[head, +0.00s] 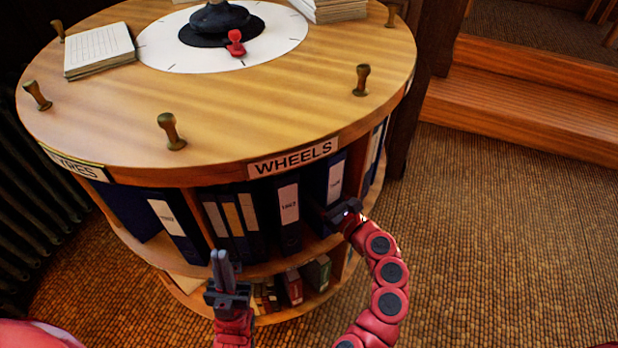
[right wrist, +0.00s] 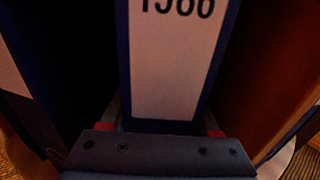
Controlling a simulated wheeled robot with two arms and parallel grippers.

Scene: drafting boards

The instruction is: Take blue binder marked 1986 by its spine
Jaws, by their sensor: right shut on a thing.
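The blue binder (head: 335,182) with a white spine label stands upright on the upper shelf under the WHEELS sign, at the right end of its row. In the right wrist view, its label (right wrist: 172,70) fills the middle and its number is cut by the top edge; it appears to read 1986. My right gripper (head: 342,210) is at the lower part of this spine, shut on it, with a finger on each side. My left gripper (head: 223,266) is upright in front of the shelves, its fingers together and empty.
The round wooden cabinet (head: 270,130) carries several small brass-coloured stamps and a paper stack (head: 100,50) on top. Another blue binder (head: 289,210) stands left of the held one. A wooden divider (right wrist: 270,80) is close on the right. Carpet (head: 500,230) to the right is clear.

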